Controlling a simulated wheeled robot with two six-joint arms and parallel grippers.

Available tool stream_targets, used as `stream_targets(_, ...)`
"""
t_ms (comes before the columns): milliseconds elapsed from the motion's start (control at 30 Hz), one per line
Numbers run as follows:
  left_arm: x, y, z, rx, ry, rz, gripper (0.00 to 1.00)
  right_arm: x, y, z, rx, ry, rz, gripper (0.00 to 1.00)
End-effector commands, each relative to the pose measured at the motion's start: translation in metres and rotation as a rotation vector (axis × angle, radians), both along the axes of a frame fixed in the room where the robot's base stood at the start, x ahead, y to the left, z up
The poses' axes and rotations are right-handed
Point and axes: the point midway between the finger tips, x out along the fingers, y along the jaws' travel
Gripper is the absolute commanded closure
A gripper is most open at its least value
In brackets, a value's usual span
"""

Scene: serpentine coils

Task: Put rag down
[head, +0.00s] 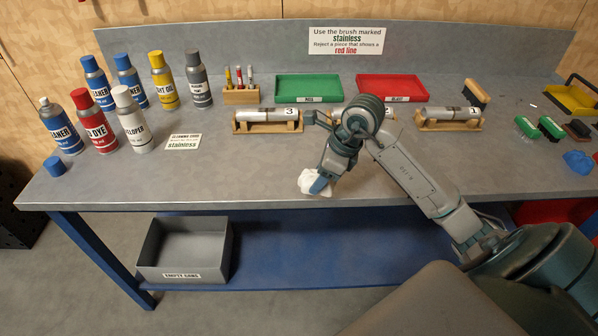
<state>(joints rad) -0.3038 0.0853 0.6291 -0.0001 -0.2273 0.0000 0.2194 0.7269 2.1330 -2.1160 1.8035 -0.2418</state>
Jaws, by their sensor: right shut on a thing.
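The white rag (311,182) is a crumpled bundle near the front edge of the grey bench (230,180). My right gripper (319,184) is shut on the rag, pointing down at it. I cannot tell whether the rag touches the bench top or hangs just above it. My right arm comes in from the lower right and hides part of the middle wooden stand. My left gripper is not in view.
Several spray cans, including a red dye can (96,122), stand at the left. Metal pieces lie on wooden stands (268,127). A green tray (308,88) and red tray (392,87) are behind. Brushes and a blue cloth (578,160) lie right. An empty-cans bin (184,250) sits below.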

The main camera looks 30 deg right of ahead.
Motion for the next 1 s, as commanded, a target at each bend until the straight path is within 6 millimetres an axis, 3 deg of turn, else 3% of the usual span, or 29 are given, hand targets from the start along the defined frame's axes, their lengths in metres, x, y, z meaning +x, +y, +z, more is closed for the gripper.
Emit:
stream_targets(100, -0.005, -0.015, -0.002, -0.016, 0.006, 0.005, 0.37, -0.03, 0.001, 0.003, -0.008, 0.003, 0.138, 0.63)
stream_targets(200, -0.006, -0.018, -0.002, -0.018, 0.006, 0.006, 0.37, -0.047, 0.004, 0.005, -0.005, 0.003, 0.216, 0.63)
stream_targets(400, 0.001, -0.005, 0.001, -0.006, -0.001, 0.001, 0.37, -0.056, 0.008, 0.008, 0.002, -0.003, 0.274, 0.63)
stream_targets(600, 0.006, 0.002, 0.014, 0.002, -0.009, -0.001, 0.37, -0.03, 0.005, 0.009, 0.01, -0.003, 0.276, 0.63)
stream_targets(1000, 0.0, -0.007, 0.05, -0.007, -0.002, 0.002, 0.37, 0.063, -0.013, 0.002, 0.008, -0.001, 0.274, 0.63)
